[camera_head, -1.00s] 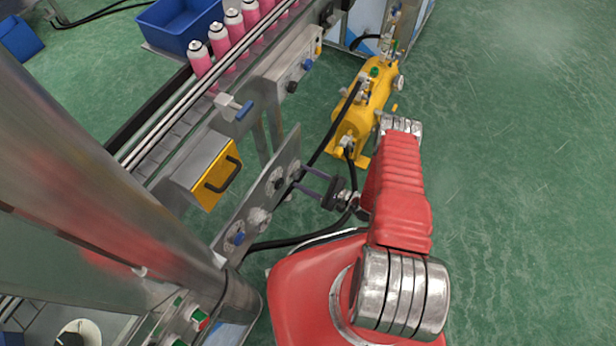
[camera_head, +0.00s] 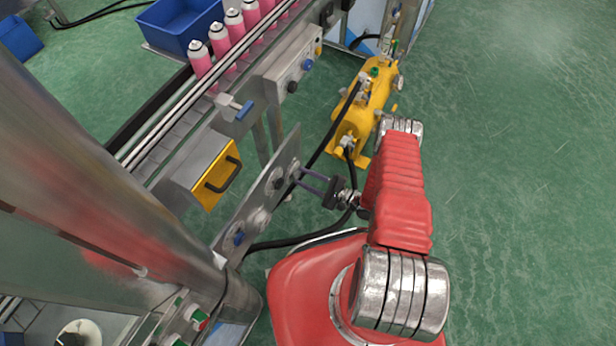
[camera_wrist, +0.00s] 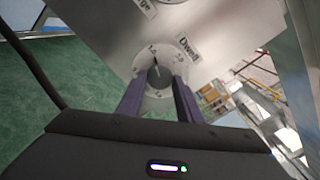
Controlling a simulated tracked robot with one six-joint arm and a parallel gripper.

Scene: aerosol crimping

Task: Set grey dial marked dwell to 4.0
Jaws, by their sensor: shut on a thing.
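The dwell dial (camera_wrist: 160,74) is a grey knob on a pale round scale, on a grey metal panel, beside a label reading "Dwell" (camera_wrist: 188,48). In the wrist view my gripper (camera_wrist: 162,84) has its two purple fingers on either side of the knob, shut on it. The scale figures are too small and tilted to read surely. In the head view my gripper (camera_head: 300,178) reaches left to the panel (camera_head: 258,192), at its far-end dial. The knob there is largely hidden by the fingers.
Other dials and a blue knob (camera_head: 239,238) sit along the same panel. A yellow-fronted box with a black handle (camera_head: 222,175) is at its left. A yellow tank (camera_head: 363,115) and black hose (camera_head: 290,242) are close to my arm. Open green floor lies right.

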